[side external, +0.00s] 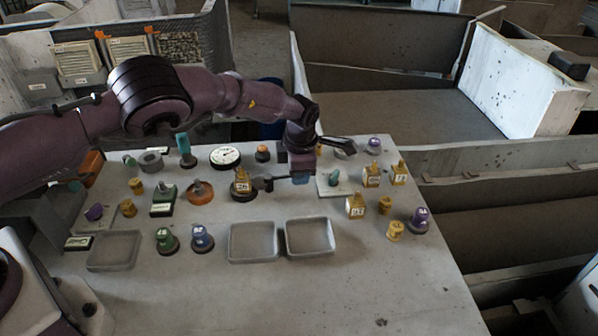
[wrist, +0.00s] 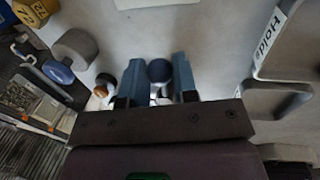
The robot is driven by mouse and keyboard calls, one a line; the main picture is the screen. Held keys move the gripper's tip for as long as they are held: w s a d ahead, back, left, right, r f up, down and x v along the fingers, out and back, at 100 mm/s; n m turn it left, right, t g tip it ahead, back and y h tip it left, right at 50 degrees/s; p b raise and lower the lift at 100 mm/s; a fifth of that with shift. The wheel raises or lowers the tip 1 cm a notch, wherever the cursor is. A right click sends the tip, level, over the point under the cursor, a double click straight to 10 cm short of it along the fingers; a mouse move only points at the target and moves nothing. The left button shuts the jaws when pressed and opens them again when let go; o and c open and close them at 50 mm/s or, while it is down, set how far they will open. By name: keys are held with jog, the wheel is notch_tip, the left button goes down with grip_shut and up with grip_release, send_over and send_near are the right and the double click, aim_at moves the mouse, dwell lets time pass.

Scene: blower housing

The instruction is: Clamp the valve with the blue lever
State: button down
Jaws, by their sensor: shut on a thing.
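My gripper (wrist: 158,80) has two blue fingers, seen from above in the wrist view. They are closed around a dark blue, round-topped part (wrist: 159,70), which looks like the valve with the blue lever. Its lower body is mostly hidden by my gripper. In the side external view my gripper (side external: 300,178) is low over the back middle of the table. A dark fitting (side external: 262,184) shows just left of the fingertips.
Three shallow grey trays (side external: 113,264) (side external: 253,257) (side external: 310,250) stand along the front. Yellow numbered blocks (side external: 355,207) and a purple-topped part (side external: 419,220) stand at right. The front of the table (side external: 290,300) is mostly clear.

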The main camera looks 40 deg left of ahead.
jog(key=shift+a, duration=0.1)
dwell(0.3)
jog(key=c, duration=0.9)
grip_release()
notch_tip(320, 180, up, 13)
jog(key=s+d, duration=0.1)
jog(key=shift+s+d+f, duration=0.15)
jog(key=shift+s+d, duration=0.2)
jog(key=shift+d, duration=0.05)
